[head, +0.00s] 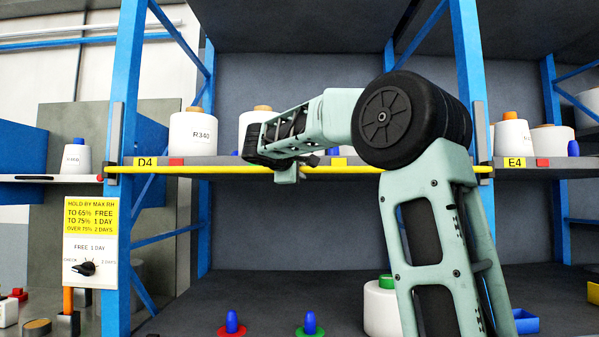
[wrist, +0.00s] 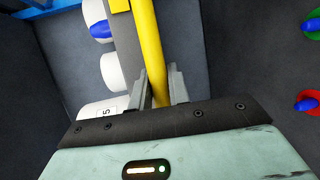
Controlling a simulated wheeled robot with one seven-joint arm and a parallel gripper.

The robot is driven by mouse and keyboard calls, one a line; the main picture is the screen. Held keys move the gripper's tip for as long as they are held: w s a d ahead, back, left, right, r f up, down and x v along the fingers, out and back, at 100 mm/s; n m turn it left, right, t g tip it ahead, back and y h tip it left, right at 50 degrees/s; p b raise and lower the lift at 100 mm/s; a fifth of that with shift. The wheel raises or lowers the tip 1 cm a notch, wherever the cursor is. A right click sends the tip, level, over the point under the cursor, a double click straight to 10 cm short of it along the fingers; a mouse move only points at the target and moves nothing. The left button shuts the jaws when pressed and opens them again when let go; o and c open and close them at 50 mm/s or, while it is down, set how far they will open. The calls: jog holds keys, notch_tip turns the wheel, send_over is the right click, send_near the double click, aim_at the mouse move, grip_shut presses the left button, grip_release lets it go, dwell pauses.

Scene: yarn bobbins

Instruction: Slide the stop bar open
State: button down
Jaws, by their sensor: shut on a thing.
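The stop bar (head: 215,170) is a long yellow rod along the front edge of the middle shelf, between grey brackets on two blue posts in the head view. My gripper (head: 287,174) is at the bar, left of its middle, and my arm hides part of the bar to the right. In the wrist view the bar (wrist: 150,45) runs between the two grey fingers of my gripper (wrist: 160,88), which are shut on it. White bobbins stand on the shelf behind the bar, one labelled R340 (head: 193,136).
The lower shelf (head: 270,295) holds a red-based peg (head: 231,324), a green-based peg (head: 309,326) and a green-topped bobbin (head: 379,310). Another labelled bobbin (head: 76,157) stands left of the post.

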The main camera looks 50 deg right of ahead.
jog(key=c, duration=1.3)
grip_release()
jog(key=b+v, duration=0.3)
jog(key=v, duration=1.4)
jog(key=shift+a, duration=0.25)
